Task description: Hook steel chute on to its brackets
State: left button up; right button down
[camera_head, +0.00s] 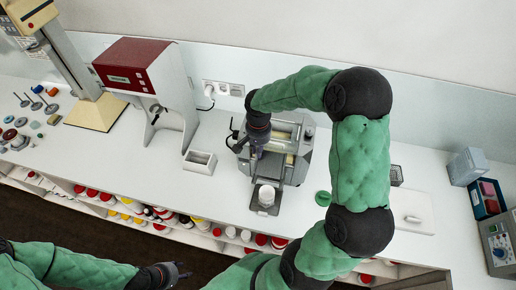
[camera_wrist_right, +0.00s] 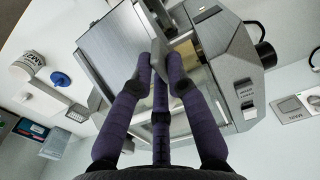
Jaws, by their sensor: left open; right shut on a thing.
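The steel chute (camera_wrist_right: 115,45) is a grey metal sheet held in front of the mill in the wrist view. In the head view the chute (camera_head: 268,168) shows as a grey plate at the mill's front. My right gripper (camera_wrist_right: 157,72) is shut on the chute's edge; it also shows in the head view (camera_head: 257,148). The roll mill (camera_head: 304,142) is a grey machine with pale rollers. I cannot make out the brackets or tell whether the chute touches them. My left gripper (camera_head: 178,272) is open and empty, low in front of the bench, away from the mill.
A white jar (camera_head: 266,196) stands in front of the mill. A grey open box (camera_head: 200,161) and a red-topped machine (camera_head: 128,64) stand to the left. Shelves of coloured jars (camera_head: 160,213) run below the bench edge.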

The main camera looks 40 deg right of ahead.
aim_at(258, 160)
jog(key=shift+f+b, duration=1.05)
jog(key=shift+f, duration=0.9)
jog(key=shift+f+b, duration=0.9)
jog(key=shift+f, duration=0.05)
jog(key=shift+b, duration=0.4)
jog(key=shift+f+b, duration=0.75)
jog(key=shift+b, duration=0.15)
dwell(1.0)
jog(key=c, duration=1.1)
grip_release()
jog(key=shift+c, duration=0.2)
jog(key=shift+a+r, duration=0.1)
